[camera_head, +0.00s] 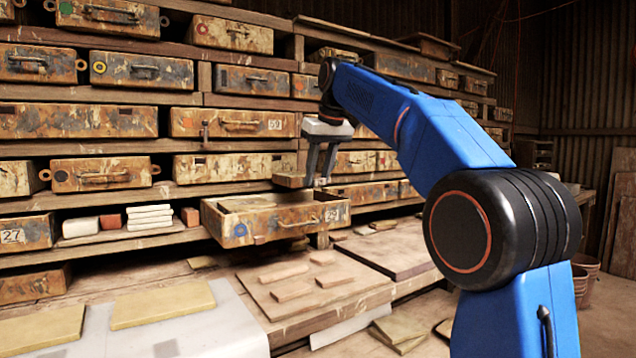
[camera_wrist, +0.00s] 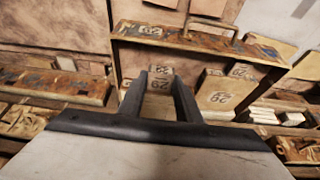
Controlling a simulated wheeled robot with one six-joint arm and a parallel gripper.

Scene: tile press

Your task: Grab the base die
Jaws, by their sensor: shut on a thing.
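The base die appears to be the tan, worn block (camera_head: 289,181) held at my gripper (camera_head: 318,180), just above the open drawer (camera_head: 275,224). In the wrist view the block (camera_wrist: 159,104) sits between the two dark fingers of my gripper (camera_wrist: 164,82), which are shut on it. A 29 label shows near the fingertips. A second tan block with 29 labels (camera_wrist: 222,92) lies inside the drawer, to the right of the fingers. The drawer has peeling paint, a blue ring mark and a front handle. Much of the held block's underside is hidden.
Shelves of worn drawers (camera_head: 85,121) surround the open one. White and red blocks (camera_head: 150,217) lie on a shelf to the left. Below are a bench with flat tan tiles (camera_head: 163,303) and a board with small slabs (camera_head: 330,297). Open air lies in front of the drawer.

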